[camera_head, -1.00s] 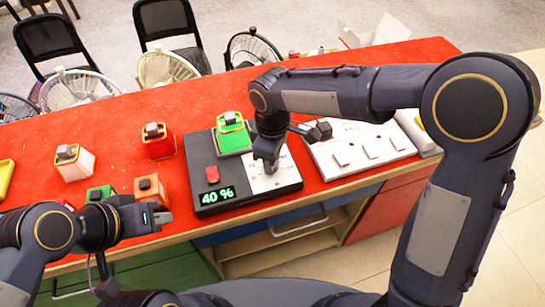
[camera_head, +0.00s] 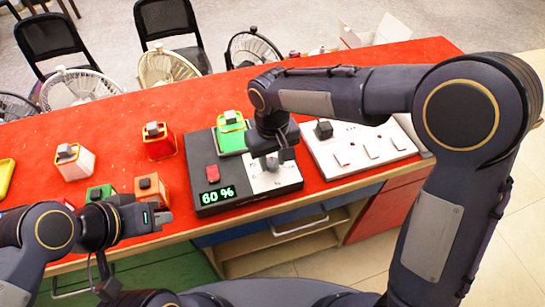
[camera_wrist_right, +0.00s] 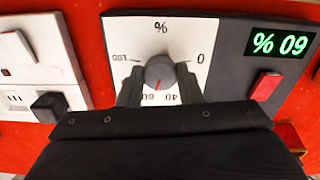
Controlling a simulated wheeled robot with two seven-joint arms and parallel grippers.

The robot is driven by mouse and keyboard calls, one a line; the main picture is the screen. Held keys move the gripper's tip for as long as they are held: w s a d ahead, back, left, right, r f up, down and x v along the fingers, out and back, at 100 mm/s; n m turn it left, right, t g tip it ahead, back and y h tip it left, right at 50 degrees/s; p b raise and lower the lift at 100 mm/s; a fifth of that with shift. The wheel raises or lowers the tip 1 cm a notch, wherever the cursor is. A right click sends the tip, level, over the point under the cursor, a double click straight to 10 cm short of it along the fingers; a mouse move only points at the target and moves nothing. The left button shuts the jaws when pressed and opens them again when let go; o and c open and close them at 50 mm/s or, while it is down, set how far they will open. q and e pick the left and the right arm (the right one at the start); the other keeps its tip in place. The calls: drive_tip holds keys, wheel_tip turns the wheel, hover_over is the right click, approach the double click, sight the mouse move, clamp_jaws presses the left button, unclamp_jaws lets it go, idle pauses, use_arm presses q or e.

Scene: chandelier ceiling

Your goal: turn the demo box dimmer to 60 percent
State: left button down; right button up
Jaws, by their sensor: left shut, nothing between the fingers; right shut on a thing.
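The demo box (camera_head: 236,197) is a dark box on the red counter, with a white dial plate (camera_head: 284,181) on its right part. Its green display (camera_head: 217,195) reads 60 %. My right gripper (camera_head: 272,163) reaches down over the plate. In the right wrist view the gripper (camera_wrist_right: 160,80) is shut on the grey dimmer knob (camera_wrist_right: 159,72). The knob's red mark points near the 60 on the printed scale, and the display (camera_wrist_right: 281,44) there shows 60 % upside down. My left gripper (camera_head: 163,218) is shut and empty, low at the left, away from the box.
A white switch and socket panel (camera_head: 357,150) with a black plug stands to the right. White, red, orange and green blocks stand to the left. Chairs and fans are behind the counter.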

sight(272, 163)
drive_tip(key=shift+m, duration=0.4)
drive_tip(key=o, duration=1)
wheel_tip(272, 163, up, 8)
drive_tip(key=shift+f, duration=0.1)
idle(0.4)
